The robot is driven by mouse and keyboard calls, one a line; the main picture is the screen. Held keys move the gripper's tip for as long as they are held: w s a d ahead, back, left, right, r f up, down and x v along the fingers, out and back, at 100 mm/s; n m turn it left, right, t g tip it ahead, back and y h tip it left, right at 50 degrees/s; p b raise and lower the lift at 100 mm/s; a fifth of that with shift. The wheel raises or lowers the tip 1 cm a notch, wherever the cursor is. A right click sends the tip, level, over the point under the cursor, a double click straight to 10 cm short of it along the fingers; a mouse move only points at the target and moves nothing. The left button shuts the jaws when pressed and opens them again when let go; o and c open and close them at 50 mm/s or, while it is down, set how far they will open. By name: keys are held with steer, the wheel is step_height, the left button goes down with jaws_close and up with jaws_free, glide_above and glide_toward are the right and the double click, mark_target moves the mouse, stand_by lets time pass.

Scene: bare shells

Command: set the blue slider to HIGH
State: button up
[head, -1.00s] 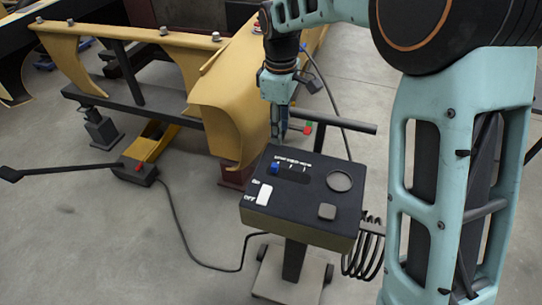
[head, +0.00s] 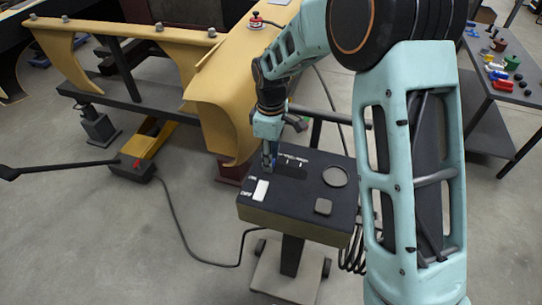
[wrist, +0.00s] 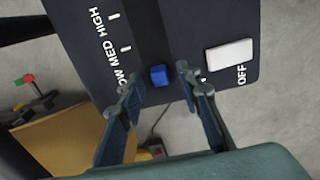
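The dark control box (head: 289,205) stands on a post; its top face also shows in the wrist view (wrist: 215,22). In the wrist view the blue slider (wrist: 159,75) is a small blue knob by the LOW end of the LOW, MED, HIGH scale. My gripper (wrist: 160,79) is open, its fingertips on either side of the knob with small gaps apparent. Contact cannot be told. In the head view my gripper (head: 269,163) is down at the left end of the slider's slot and largely hides the knob.
A white switch (wrist: 230,55) marked OFF is close to the right finger. A yellow curved shell (head: 220,105) stands behind. A table with small parts (head: 500,75) is at the right.

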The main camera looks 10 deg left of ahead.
mark_target(299, 174)
steer(key=shift+c, duration=0.4)
jaws_close()
steer(key=d, duration=0.5)
steer(key=s+d, duration=0.1)
steer(key=d, duration=0.2)
steer(key=shift+d, duration=0.2)
steer(key=shift+o, duration=0.4)
jaws_free()
steer(key=shift+d, duration=0.1)
steer(key=shift+r+b, duration=0.1)
steer(key=shift+b, duration=0.2)
